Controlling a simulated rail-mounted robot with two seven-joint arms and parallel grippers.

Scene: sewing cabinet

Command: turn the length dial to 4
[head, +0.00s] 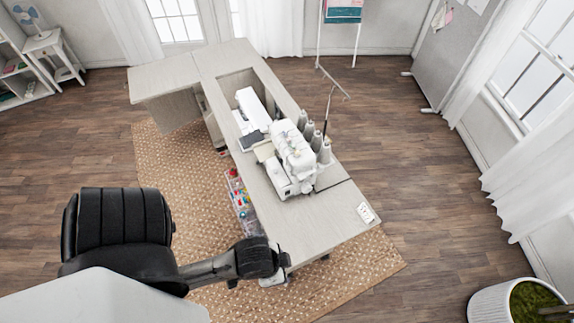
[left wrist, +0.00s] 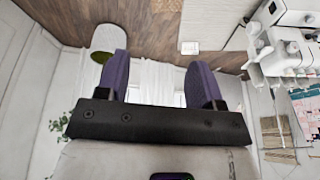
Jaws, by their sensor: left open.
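A white machine (head: 293,160) with several thread cones stands on the pale cabinet top, and a second white machine (head: 250,105) sits behind it in the cabinet's recess. Part of a white machine also shows at the upper right of the left wrist view (left wrist: 283,50). The length dial and its numbers are too small to make out. My left gripper (head: 284,262) is beside the near left edge of the cabinet, apart from the machines. In the left wrist view its two purple fingers (left wrist: 158,68) are spread with nothing between them. My right gripper is not in view.
The L-shaped cabinet top (head: 335,208) is bare near its front end, except for a small white panel (head: 366,212). A tray of colourful items (head: 240,195) sits along its left side. A plant pot (head: 497,303) stands on the floor at lower right.

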